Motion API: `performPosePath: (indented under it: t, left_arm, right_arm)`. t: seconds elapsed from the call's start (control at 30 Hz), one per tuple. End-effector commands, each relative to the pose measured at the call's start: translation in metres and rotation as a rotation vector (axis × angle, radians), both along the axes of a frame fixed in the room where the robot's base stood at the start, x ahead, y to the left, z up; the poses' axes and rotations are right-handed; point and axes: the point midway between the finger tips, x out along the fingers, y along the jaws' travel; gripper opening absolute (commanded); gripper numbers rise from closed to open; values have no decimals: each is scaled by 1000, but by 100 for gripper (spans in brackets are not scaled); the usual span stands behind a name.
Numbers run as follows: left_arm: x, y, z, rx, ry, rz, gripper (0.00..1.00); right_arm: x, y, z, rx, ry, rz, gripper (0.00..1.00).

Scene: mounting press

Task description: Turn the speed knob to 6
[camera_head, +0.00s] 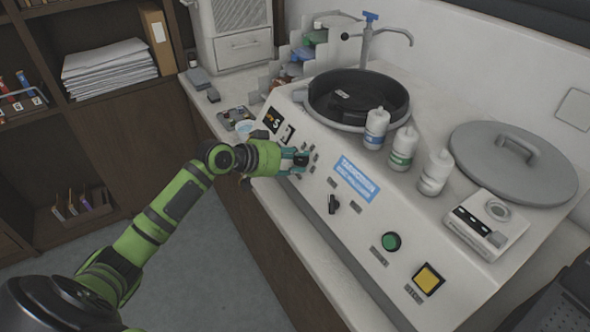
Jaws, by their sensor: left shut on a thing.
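My left gripper (294,160) reaches in from the left to the sloped front panel of the white machine (310,205). It is shut on a small dark knob (301,160), which is mostly hidden by the fingers. Small marks surround the knob, but they are too small to read. A dark display (277,125) with light digits sits above the gripper on the panel; its reading is not clear. A second black knob (333,204) is lower right of the gripper and apart from it. My right gripper is not in view.
A green button (391,242) and a yellow square button (428,279) are farther right on the panel. Three white bottles (401,149) stand beside the black bowl (357,99). A grey round lid (513,162) lies at right. Shelves (105,100) stand at left.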

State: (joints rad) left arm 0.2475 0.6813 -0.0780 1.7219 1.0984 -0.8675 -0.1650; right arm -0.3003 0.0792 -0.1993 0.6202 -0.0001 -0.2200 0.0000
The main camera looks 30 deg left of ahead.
Motion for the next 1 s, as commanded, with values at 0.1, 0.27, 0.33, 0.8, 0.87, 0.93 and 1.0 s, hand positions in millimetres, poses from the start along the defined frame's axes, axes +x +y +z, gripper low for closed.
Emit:
performPosePath:
  t: [0.1,0.27,0.33,0.8,0.87,0.93,1.0]
  left_arm:
    - [2,3,-3,78,-53,-58,1]
    - [2,2,-1,166,-107,-136,1]
    - [2,2,0,200,-128,-164,1]
    - [3,1,6,323,-206,-271,1]
    - [3,1,6,328,-209,-275,1]
    - [3,1,7,331,-212,-277,1]
    - [3,1,7,332,-213,-278,1]
  right_arm:
    - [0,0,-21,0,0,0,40]
    - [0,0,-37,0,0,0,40]
    - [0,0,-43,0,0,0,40]
    - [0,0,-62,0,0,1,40]
    - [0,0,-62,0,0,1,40]
    - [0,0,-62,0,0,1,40]
    - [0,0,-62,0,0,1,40]
